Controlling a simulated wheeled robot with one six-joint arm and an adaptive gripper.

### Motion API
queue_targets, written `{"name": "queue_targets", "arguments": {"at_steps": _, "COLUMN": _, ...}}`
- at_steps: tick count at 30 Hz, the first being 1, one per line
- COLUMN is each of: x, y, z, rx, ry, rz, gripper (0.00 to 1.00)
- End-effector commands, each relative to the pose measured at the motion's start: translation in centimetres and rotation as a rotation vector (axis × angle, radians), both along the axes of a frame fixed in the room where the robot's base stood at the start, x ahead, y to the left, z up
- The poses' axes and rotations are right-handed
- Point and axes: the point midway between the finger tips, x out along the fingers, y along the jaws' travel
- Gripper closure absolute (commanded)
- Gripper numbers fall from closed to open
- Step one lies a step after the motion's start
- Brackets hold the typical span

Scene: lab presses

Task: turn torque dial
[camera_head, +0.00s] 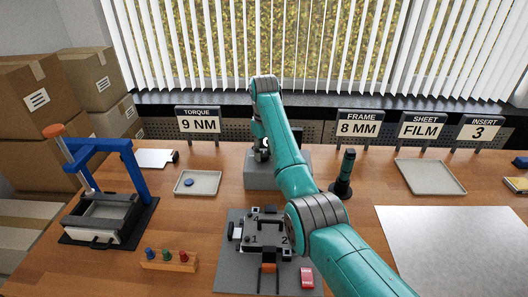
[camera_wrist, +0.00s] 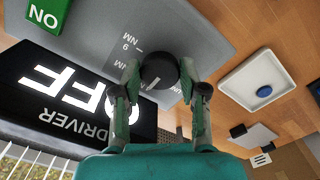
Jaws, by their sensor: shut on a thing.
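The torque dial (camera_wrist: 160,68) is a round black knob on a grey panel in the wrist view. My gripper (camera_wrist: 160,75) is shut on it, one finger on each side. White NM marks, one with a 9, show on the panel beside the dial; which mark the dial points at I cannot tell. In the head view, my gripper (camera_head: 262,152) is at the top of the grey driver box (camera_head: 262,180), and my arm hides the dial. The torque sign (camera_head: 199,120) behind reads 9 NM.
A black driver display (camera_wrist: 75,95) reads OFF, and a green button (camera_wrist: 45,14) reads ON. A tray (camera_head: 205,191) with a blue disc lies left of the box. A dark upright tool (camera_head: 343,175) stands to the right. A blue-framed press (camera_head: 105,215) stands at the left.

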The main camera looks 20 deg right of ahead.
Motion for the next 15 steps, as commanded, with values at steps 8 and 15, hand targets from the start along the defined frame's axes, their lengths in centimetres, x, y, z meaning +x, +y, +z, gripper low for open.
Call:
{"name": "queue_targets", "arguments": {"at_steps": 8, "x": -0.02, "y": 0.02, "z": -0.04, "rx": 0.000, "ry": 0.001, "rz": -0.057, "gripper": 0.92}}
{"name": "queue_targets", "arguments": {"at_steps": 15, "x": -0.03, "y": 0.07, "z": -0.05, "rx": 0.000, "ry": 0.001, "rz": -0.215, "gripper": 0.92}}
